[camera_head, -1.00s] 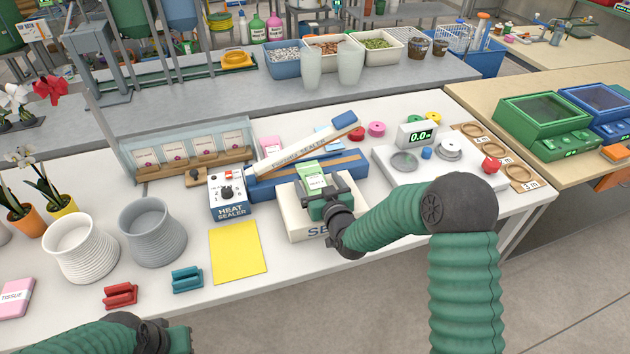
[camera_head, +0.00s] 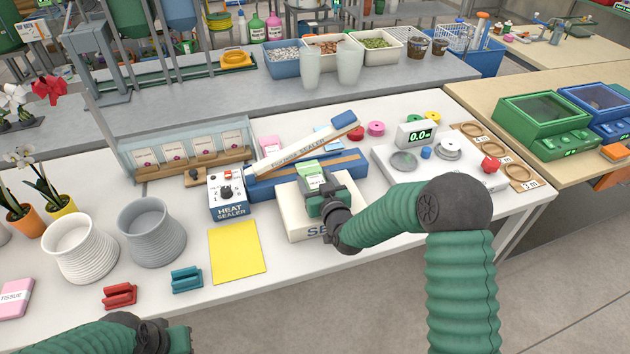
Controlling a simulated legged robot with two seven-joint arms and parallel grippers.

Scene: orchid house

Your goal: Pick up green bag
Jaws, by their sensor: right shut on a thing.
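The green bag (camera_head: 311,173) is a small green packet with a white label, at the white box (camera_head: 295,215) whose lettering is partly hidden. My right gripper (camera_head: 318,198) is shut on the bag from the front right, and its jaws hide the bag's lower part. I cannot tell whether the bag is clear of the box.
The heat sealer (camera_head: 228,196) with its raised arm (camera_head: 300,150) stands just behind and left. A yellow sheet (camera_head: 238,252), blue clip (camera_head: 187,279) and red clip (camera_head: 119,295) lie in front. A scale (camera_head: 405,162) stands right. The table's front right is clear.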

